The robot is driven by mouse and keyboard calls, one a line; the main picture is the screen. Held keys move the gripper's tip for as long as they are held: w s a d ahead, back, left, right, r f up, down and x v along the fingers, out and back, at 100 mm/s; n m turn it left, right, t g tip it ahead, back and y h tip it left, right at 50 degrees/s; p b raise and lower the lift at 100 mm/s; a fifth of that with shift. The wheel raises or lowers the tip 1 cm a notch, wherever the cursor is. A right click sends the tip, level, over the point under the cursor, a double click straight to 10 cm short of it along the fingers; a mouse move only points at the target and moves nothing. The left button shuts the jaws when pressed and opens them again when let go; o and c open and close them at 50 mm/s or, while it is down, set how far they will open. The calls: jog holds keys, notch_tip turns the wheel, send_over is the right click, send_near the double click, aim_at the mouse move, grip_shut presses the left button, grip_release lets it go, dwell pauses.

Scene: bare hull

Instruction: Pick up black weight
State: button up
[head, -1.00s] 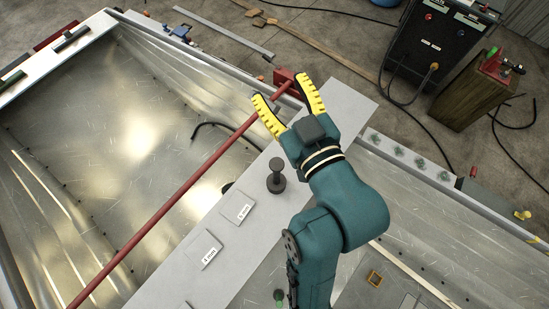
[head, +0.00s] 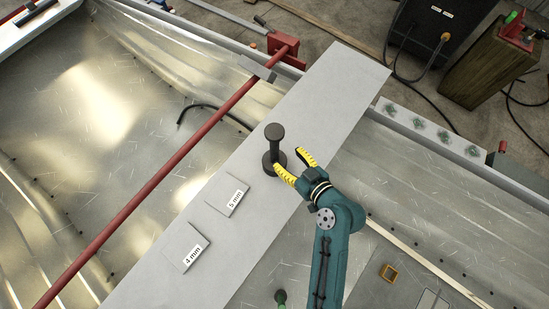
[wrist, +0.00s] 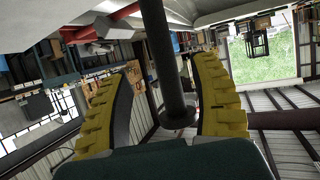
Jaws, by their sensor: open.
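I cannot tell whether a finger touches the weight.
The plank (head: 335,85) crosses the hull. Two thin plates marked 5 mm (head: 226,194) and 4 mm (head: 184,248) lie on it left of the weight. A long red bar clamp (head: 165,190) runs alongside the plank. A black cable (head: 205,107) lies in the hull behind.

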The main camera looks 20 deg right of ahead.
aim_at(277, 148)
jog(key=x, duration=0.7)
jog(key=shift+w+a+b, duration=0.25)
jog(key=shift+w+b, duration=0.1)
jog(key=shift+b, duration=0.05)
jog(key=shift+s, duration=0.1)
grip_shut()
jog(key=shift+r, duration=0.25)
